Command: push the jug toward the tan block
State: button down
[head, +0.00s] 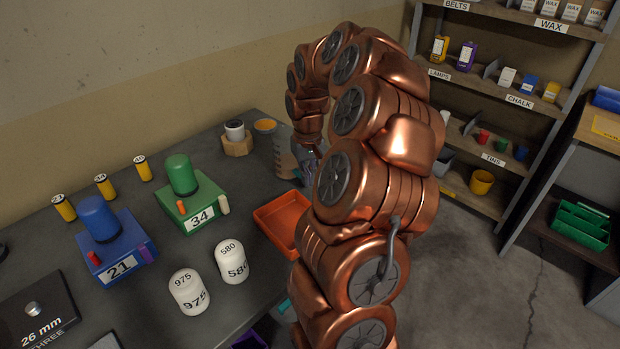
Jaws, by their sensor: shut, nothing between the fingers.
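The tan block (238,147) is a low, many-sided piece at the back of the dark table, with a small white can (235,130) with a dark top on it. What looks like the jug (284,158) is a greyish upright vessel with marks on its side, to the right of the tan block and apart from it. My gripper (307,157) is low at the right side of the jug, shut and empty. My copper arm partly hides it, and I cannot tell whether it touches the jug.
An orange disc (265,125) shows by the jug's upper left. An orange tray (281,222) lies in front of the jug. A green box (192,203), a blue box (117,256) and white weights (231,262) stand further left. Labelled shelves (500,75) stand behind on the right.

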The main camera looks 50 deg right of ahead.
jog(key=shift+w+d, duration=0.1)
jog(key=shift+w, duration=0.2)
jog(key=shift+w+d, duration=0.5)
jog(key=shift+w, duration=0.65)
jog(key=shift+w+d, duration=0.55)
jog(key=shift+w, duration=0.6)
jog(key=shift+w+d, duration=0.5)
jog(key=shift+w, duration=0.65)
jog(key=shift+s+a+b, duration=0.1)
jog(key=shift+b, duration=0.25)
jog(key=shift+s+a+f+b, duration=0.1)
jog(key=shift+s+a+b, duration=0.15)
jog(key=shift+s+b, duration=0.25)
jog(key=shift+s+a+b, duration=0.25)
jog(key=shift+s+b, duration=0.1)
jog(key=shift+s, duration=0.3)
jog(key=shift+s+a+b, duration=0.2)
jog(key=shift+s+b, duration=0.15)
jog(key=shift+s, duration=0.25)
jog(key=shift+r, duration=0.45)
notch_tip(320, 180, up, 8)
jog(key=shift+r+b, duration=0.15)
jog(key=shift+b, duration=0.65)
jog(key=shift+r, duration=0.55)
